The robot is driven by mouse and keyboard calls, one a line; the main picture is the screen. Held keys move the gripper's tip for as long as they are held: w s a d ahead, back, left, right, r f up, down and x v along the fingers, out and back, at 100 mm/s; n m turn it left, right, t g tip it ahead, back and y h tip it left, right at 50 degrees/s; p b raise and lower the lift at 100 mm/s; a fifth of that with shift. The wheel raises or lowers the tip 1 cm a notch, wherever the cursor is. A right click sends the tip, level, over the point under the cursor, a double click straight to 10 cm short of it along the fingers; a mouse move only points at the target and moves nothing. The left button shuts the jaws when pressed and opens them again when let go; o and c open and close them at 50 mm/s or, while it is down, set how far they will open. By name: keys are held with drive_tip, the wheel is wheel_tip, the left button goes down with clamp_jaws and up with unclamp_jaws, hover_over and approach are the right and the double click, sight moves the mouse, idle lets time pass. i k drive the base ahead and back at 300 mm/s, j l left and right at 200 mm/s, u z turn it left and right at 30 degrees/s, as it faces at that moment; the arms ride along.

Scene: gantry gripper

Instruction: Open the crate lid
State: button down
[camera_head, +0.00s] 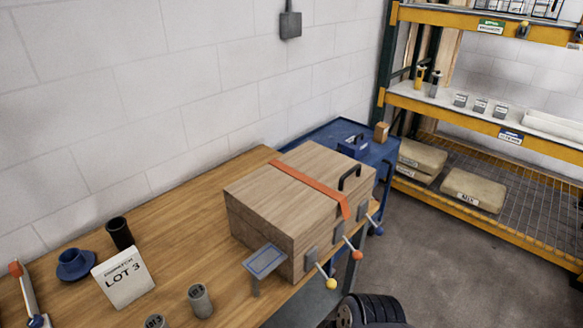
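The wooden crate (262,218) stands on the workbench, near its right end. Its lid (310,172) is down and flat on top. A black handle (349,178) is fixed on the lid near its right edge. An orange-red strap (305,184) runs across the lid, and its end hangs down over the front face. On the front are grey plates with levers tipped by a yellow ball (331,284), an orange ball (357,255) and a blue ball (379,231). The levers point outward and down. My gripper is not in view.
A small blue-topped stand (264,262) is close to the crate's left-front side.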

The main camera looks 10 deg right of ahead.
sight(290, 199)
drive_tip(key=i+l+u, duration=0.25)
drive_tip(key=l+u, duration=0.15)
drive_tip(key=l, duration=0.3)
drive_tip(key=i+l+u, duration=0.15)
drive_tip(key=l+u, duration=0.2)
drive_tip(key=l, duration=0.4)
drive_tip(key=l+u, duration=0.4)
drive_tip(key=l, duration=0.35)
